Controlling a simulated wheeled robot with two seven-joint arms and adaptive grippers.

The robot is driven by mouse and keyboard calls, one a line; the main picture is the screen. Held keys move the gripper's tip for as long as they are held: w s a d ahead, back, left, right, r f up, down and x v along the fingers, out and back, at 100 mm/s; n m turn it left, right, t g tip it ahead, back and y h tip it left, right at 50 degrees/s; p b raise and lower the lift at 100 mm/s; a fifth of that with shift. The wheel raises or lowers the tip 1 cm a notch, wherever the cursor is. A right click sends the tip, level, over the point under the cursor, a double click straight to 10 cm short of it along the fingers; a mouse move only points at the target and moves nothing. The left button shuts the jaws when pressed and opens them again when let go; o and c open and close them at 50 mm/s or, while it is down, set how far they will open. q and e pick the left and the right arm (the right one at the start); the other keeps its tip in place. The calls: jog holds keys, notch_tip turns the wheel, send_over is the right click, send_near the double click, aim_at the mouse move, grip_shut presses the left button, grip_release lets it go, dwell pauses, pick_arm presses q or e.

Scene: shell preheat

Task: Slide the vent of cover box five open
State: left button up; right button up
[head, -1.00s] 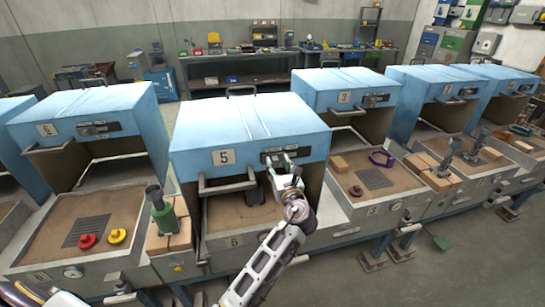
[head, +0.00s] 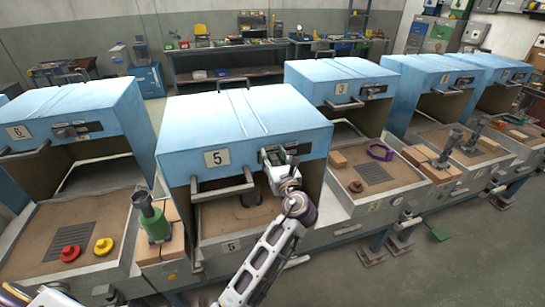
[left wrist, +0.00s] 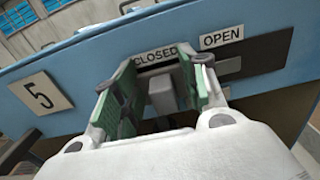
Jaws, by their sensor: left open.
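Cover box five (head: 245,125) is the blue hood with the "5" plate (head: 217,157), in the middle of the head view. Its dark vent strip also shows in the left wrist view (left wrist: 265,62), with a CLOSED label (left wrist: 155,56) and an OPEN label (left wrist: 221,37) to its right. The grey vent knob (left wrist: 163,95) is beneath the CLOSED label. My left gripper (head: 277,156) is at the vent on the box's front. In the left wrist view its green-padded fingers (left wrist: 158,88) are open, one on each side of the knob. Contact with the knob cannot be told.
The front handle bar (head: 222,188) of box five sticks out left of my gripper. Box six (head: 75,115) stands left and box three (head: 340,90) right. A green-based tool (head: 152,218) stands on bricks beside bed five.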

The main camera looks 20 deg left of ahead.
pick_arm(q)
jog(key=shift+c, duration=0.8)
grip_shut()
pick_arm(e)
jog(key=shift+d, duration=0.45)
